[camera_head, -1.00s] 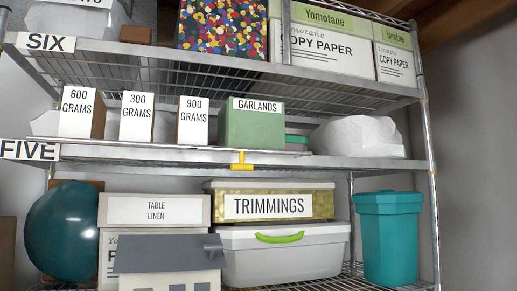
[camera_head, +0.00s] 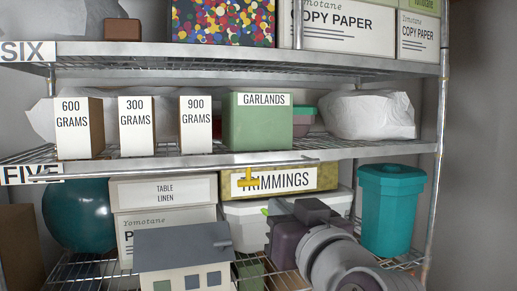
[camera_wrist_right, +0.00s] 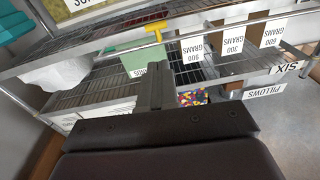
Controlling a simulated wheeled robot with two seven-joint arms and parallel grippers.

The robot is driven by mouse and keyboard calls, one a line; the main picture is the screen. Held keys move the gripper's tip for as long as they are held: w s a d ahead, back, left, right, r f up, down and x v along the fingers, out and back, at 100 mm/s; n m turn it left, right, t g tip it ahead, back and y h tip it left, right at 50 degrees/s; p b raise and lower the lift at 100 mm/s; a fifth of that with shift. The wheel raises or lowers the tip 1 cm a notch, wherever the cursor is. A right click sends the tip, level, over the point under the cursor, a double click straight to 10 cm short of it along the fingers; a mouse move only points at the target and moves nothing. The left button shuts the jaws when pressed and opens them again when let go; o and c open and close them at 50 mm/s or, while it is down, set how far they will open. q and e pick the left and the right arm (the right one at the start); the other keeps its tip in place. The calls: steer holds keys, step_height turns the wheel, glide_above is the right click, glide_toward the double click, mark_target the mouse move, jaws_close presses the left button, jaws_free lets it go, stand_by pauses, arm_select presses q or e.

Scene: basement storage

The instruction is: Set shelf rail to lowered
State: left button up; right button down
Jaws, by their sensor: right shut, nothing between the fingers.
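The shelf rail (camera_head: 110,174) is a thin metal rod running along the front of shelf five, at or just below its edge. Its yellow handle (camera_head: 248,177) overlaps the TRIMMINGS box in the head view. In the right wrist view, which is upside down, the handle (camera_wrist_right: 156,28) and the rail (camera_wrist_right: 205,33) lie beyond my fingers. My right gripper (camera_head: 279,207) is below and right of the handle, apart from it in the picture. Its fingers (camera_wrist_right: 155,82) are shut and empty. My left gripper is out of view.
Above the rail, shelf five carries gram boxes (camera_head: 137,127), a green GARLANDS box (camera_head: 258,128) and a white bag (camera_head: 370,115). Below are the TRIMMINGS box (camera_head: 325,176), a model house (camera_head: 185,255) and a teal bin (camera_head: 390,210). A shelf post (camera_head: 438,150) stands at right.

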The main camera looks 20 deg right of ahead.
mark_target(258, 183)
steer(key=shift+t+h, duration=0.4)
steer(key=shift+t, duration=0.1)
steer(key=w, duration=0.9)
steer(key=w+r+p, duration=0.1)
steer(key=w, duration=0.3)
steer(key=shift+w+d, duration=0.1)
steer(key=shift+w, duration=0.1)
steer(key=shift+s+f, duration=0.1)
